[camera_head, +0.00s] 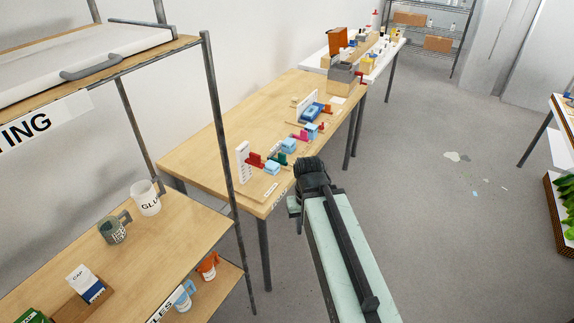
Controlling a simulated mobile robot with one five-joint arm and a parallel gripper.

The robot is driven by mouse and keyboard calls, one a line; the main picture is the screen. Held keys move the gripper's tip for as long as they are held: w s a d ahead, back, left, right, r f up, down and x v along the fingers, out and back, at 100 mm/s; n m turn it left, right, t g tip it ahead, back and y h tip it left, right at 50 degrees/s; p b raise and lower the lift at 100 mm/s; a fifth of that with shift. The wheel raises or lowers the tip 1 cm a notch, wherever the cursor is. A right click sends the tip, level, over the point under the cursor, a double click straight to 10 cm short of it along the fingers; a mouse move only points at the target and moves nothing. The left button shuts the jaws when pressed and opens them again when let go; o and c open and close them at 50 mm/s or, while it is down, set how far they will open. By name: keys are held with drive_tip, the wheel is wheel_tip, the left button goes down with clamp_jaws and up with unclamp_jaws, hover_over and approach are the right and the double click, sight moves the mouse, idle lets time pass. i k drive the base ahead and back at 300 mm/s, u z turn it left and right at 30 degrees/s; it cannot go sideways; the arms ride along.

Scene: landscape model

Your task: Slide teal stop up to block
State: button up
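A small dark teal piece (281,159), which looks like the teal stop, sits near the front end of the wooden table. A light blue block (272,168) is close beside it on the lower left. Another light blue block (289,146) is just beyond it on the upper right. At this size I cannot tell whether the teal piece touches either block. The dark end of my arm, with my gripper (311,168), is at the table's right edge, to the right of the teal piece. Its fingers cannot be made out, and nothing held is visible.
A red piece (255,160) and a white upright panel (243,163) stand left of the blocks. More coloured pieces line the table (205,150) toward the back. A shelf rack with mugs, including a white mug (146,198), stands at left. The floor (430,220) at right is mostly clear.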

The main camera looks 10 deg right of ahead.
sight(282, 160)
drive_tip(key=u, duration=2.75)
drive_tip(key=k, duration=1.4)
drive_tip(key=z, duration=1.05)
drive_tip(key=i, duration=1.5)
